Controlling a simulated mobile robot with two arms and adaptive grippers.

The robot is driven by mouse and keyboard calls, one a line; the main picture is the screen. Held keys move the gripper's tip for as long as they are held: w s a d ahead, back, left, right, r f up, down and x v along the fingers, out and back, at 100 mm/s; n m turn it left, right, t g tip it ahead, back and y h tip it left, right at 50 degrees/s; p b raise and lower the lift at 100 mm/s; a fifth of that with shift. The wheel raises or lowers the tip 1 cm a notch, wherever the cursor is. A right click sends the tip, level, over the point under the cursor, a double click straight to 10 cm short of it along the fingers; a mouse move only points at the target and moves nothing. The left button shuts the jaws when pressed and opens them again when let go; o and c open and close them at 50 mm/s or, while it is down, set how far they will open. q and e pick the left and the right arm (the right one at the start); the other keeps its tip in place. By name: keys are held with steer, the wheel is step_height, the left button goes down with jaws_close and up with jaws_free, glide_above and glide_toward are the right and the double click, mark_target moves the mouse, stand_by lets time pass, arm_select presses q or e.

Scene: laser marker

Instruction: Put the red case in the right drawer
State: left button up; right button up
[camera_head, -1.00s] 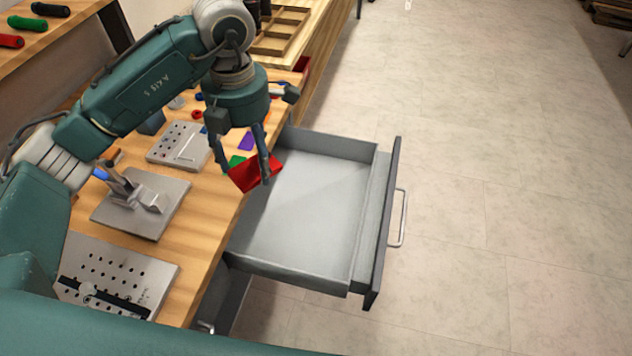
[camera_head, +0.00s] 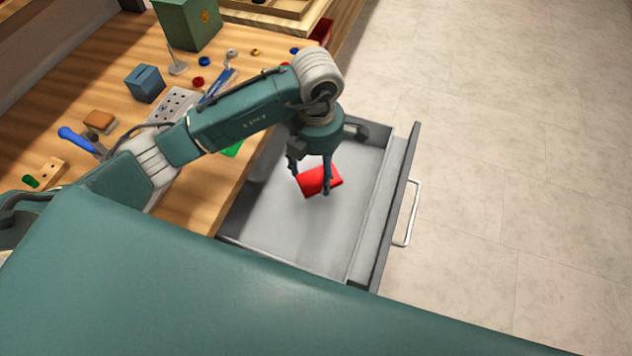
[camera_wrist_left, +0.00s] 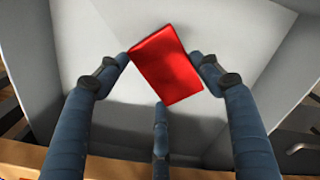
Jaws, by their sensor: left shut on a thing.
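The red case (camera_head: 321,181) is a flat red box held between the fingers of my left gripper (camera_head: 313,184). In the head view it is above the open drawer (camera_head: 290,225), within its walls, tilted. In the left wrist view the red case (camera_wrist_left: 166,65) is between the fingers of my left gripper (camera_wrist_left: 160,85), with the light grey drawer floor (camera_wrist_left: 90,50) behind it. The drawer is pulled out from the bench and its floor looks empty apart from a dark item in the far corner. My right gripper is not in view.
The wooden workbench (camera_head: 90,65) left of the drawer carries a blue box (camera_head: 145,83), a green box (camera_head: 188,24), a blue-handled tool (camera_head: 76,138) and small coloured parts. The drawer's handle (camera_head: 408,215) sticks out to the right. The tiled floor beyond is clear.

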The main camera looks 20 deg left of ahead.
mark_target(317, 185)
arm_select(q)
step_height(317, 185, down, 3)
steer(key=shift+r, duration=0.1)
step_height(317, 185, down, 4)
steer(key=shift+f, duration=0.1)
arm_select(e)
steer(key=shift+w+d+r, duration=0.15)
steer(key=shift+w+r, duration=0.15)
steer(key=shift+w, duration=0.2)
arm_select(q)
steer(key=shift+f, duration=0.15)
steer(key=o, duration=1.2)
steer(key=shift+c, duration=0.2)
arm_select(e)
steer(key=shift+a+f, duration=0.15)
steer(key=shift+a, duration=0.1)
